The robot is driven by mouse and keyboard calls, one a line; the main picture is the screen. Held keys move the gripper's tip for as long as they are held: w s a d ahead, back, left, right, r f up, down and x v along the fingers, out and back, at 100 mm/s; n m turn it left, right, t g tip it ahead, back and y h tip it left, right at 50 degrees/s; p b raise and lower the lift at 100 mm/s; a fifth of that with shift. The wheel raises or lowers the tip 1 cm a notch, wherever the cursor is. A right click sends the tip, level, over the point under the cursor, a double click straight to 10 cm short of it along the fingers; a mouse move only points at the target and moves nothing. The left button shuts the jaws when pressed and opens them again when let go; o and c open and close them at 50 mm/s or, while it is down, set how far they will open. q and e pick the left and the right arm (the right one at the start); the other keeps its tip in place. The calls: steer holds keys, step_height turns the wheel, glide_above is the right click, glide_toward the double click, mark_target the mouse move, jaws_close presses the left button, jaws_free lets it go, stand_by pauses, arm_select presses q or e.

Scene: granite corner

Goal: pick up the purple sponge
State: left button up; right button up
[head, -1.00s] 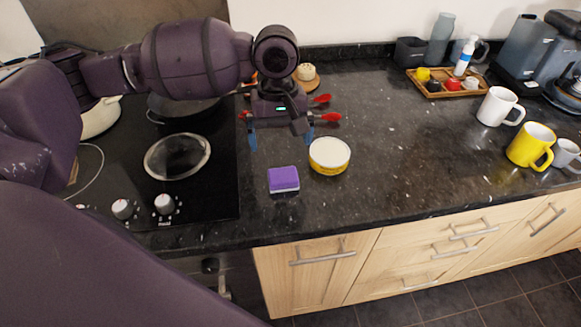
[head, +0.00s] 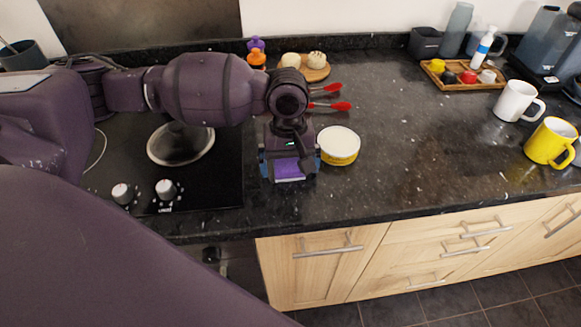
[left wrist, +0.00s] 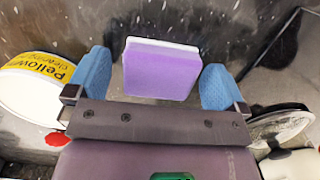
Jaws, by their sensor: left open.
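The purple sponge (head: 290,169) lies on the dark granite counter, partly hidden under my left gripper in the head view. In the left wrist view the sponge (left wrist: 161,70) shows a purple face with a pale edge. My left gripper (head: 289,179) is over the sponge, its blue fingertips on either side. In the left wrist view the open fingers (left wrist: 155,82) flank the sponge with a gap on each side. My right gripper is not in view.
A yellow-and-white tub (head: 339,146) stands just right of my left gripper. The black hob (head: 215,180) lies to the left. Red-ended utensils (head: 330,106) and a round wooden board (head: 318,74) are behind. The counter's front edge is close.

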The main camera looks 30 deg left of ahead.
mark_target(289, 163)
arm_select(q)
steer(key=c, duration=1)
steer(key=shift+r, duration=0.1)
step_height(289, 163, up, 20)
steer(key=p, duration=0.4)
